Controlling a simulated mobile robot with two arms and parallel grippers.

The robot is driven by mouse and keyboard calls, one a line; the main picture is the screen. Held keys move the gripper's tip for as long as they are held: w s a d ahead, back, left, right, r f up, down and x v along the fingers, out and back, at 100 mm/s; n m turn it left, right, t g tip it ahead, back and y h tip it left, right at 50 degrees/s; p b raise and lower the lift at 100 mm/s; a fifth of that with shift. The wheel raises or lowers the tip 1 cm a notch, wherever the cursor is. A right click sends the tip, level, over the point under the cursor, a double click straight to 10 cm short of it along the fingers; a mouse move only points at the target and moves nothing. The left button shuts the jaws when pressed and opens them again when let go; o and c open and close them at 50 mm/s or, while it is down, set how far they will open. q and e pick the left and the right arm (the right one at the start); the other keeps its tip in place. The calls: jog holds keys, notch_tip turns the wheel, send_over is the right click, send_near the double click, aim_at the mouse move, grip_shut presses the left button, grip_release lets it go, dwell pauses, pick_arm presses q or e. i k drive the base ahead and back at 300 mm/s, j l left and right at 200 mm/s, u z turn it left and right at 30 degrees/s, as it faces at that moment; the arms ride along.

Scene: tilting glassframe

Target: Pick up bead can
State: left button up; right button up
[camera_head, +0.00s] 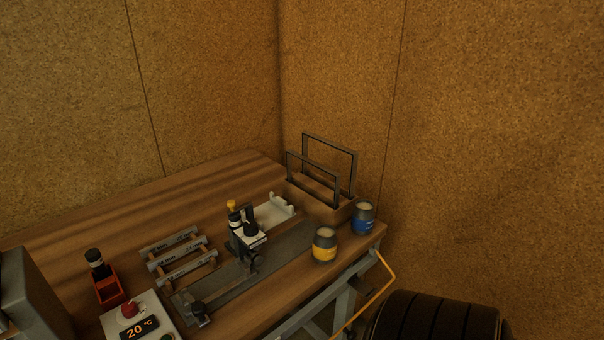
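Two small dark cans stand upright near the right end of the wooden workbench (120,222). One can with a yellow band (324,250) is nearer the front edge. The other can with a blue band (363,219) stands behind it to the right, near the corner. Both tops look pale; I cannot read the labels, so I cannot tell which is the bead can. Neither of my grippers is in view.
A jig with a clamp (247,238) is left of the cans. Upright metal frames (330,152) stand in a wooden holder behind. Labelled bars (175,252), a red holder (109,289) and a temperature controller (140,322) are left. A black ribbed object (435,318) is below right.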

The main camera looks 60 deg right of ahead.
aim_at(364, 214)
jog(key=z, duration=2.2)
